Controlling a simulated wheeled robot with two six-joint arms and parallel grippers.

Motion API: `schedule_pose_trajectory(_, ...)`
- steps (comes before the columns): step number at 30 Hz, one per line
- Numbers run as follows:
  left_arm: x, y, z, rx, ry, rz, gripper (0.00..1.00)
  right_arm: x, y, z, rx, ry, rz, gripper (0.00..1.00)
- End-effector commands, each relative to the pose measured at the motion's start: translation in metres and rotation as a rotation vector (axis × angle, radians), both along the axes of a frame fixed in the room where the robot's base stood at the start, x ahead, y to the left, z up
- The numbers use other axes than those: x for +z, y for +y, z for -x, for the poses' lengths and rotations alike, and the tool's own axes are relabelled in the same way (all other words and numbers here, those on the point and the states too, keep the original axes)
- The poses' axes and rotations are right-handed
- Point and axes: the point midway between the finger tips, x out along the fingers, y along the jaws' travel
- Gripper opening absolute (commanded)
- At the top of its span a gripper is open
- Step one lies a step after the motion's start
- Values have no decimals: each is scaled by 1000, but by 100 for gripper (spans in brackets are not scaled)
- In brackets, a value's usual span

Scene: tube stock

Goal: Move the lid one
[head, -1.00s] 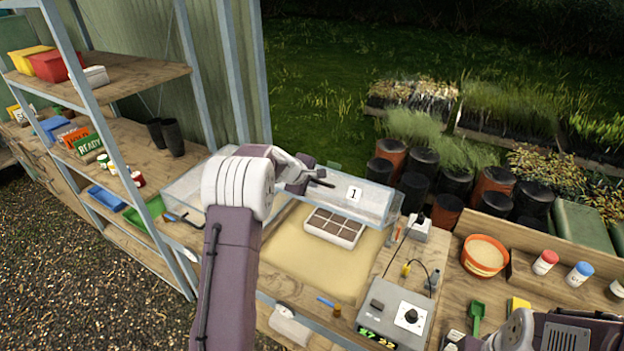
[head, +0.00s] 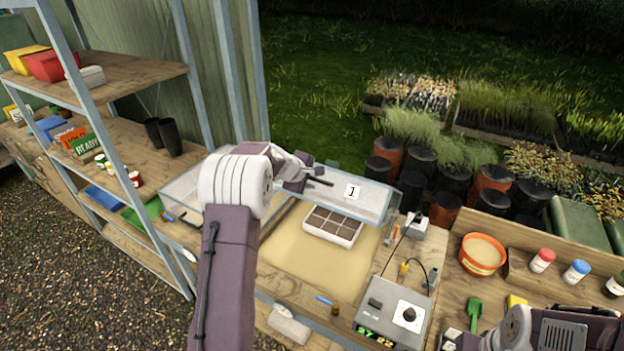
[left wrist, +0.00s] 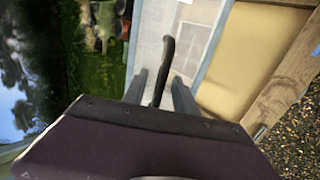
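Lid one is a clear panel marked with a white "1" label (head: 352,191). In the head view it lies over the right part of the clear-walled propagator box, above the sand and a seed tray (head: 332,225). My left gripper (head: 318,181) is at the lid's dark handle, left of the label. In the left wrist view the handle (left wrist: 164,68) stands between the two fingers of my left gripper (left wrist: 160,80), with a gap on each side. The fingers are apart. My arm hides part of the box. My right arm shows at bottom right; its fingertips are out of view.
A grey control box (head: 393,315) with a cable stands right of the propagator. An orange pot (head: 482,254), several bottles and a green scoop (head: 474,310) are on the right bench. A shelf rack (head: 120,65) stands at left. Dark pots are behind the box.

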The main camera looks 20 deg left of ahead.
Motion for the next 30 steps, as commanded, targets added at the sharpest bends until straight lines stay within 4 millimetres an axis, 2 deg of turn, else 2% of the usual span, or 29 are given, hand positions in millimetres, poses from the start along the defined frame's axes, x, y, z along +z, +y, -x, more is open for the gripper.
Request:
schedule_pose_trajectory(13, 54, 5, 56, 1, -2, -2, 34, -21, 0, 0, 0, 0, 0, 36)
schedule_pose_trajectory(18, 60, 5, 63, 1, 0, 0, 34, -21, 0, 0, 0, 0, 0, 36)
schedule_pose_trajectory(30, 59, 4, 62, -1, 0, -1, 34, -21, 0, 0, 0, 0, 0, 36)
